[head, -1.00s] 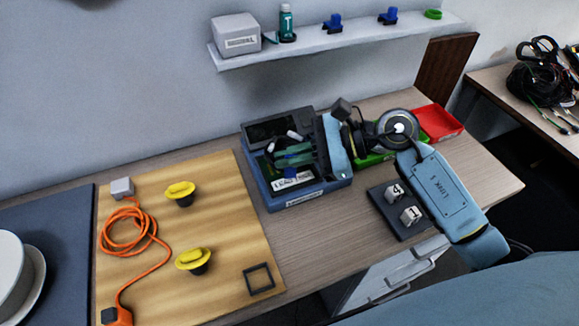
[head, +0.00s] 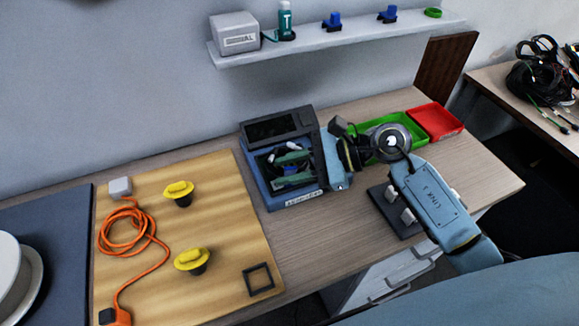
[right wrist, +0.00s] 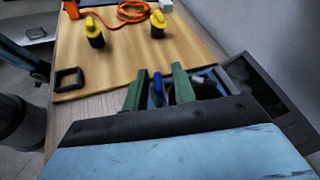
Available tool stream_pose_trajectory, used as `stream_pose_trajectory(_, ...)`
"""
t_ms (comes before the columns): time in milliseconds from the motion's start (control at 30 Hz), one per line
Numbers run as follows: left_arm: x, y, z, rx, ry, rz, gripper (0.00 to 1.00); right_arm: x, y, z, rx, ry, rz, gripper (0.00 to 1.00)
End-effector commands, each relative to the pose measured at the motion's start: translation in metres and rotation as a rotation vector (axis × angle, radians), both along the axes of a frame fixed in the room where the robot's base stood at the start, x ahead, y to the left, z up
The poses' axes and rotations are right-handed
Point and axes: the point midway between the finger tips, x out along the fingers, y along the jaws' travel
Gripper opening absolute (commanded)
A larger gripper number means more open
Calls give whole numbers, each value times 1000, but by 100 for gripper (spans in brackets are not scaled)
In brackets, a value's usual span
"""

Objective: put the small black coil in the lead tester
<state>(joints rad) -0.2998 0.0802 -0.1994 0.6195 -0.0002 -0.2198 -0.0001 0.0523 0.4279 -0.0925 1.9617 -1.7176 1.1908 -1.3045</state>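The lead tester (head: 266,191) is a blue and dark open box with a label on its front, in the middle of the bench. My right gripper (head: 293,169) reaches over it from the right, its green fingers spread above or inside its well. In the right wrist view the fingers (right wrist: 160,90) stand apart, with a small blue part (right wrist: 157,88) showing between them. I cannot tell whether they touch it. Small white and dark parts show in the well. I cannot make out the small black coil for certain; the fingers cover part of the well. My left gripper is not in view.
A wooden board (head: 220,230) on the left bears an orange cord (head: 128,232), two yellow-topped knobs and a black square frame (head: 258,279). Green (head: 397,123) and red (head: 436,121) trays stand behind my right arm. A shelf (head: 350,36) runs above. Bench in front of the tester is clear.

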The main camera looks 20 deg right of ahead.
Motion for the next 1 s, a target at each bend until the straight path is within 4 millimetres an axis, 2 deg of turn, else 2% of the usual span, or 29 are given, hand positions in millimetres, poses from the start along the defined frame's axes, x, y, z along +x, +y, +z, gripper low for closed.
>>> stream_pose_trajectory(200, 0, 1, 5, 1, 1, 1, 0, 0, 0, 4, 1, 1, 0, 27)
stream_pose_trajectory(367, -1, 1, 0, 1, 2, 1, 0, -9, -25, 10, -7, 0, -1, 27)
stream_pose_trajectory(700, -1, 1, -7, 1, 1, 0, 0, -32, -86, 36, -4, 2, -1, 27)
stream_pose_trajectory(833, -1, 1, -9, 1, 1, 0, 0, -37, -99, 42, -2, 0, -1, 27)
stream_pose_trajectory(1000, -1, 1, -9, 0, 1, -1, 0, -39, -105, 46, -1, -1, 0, 27)
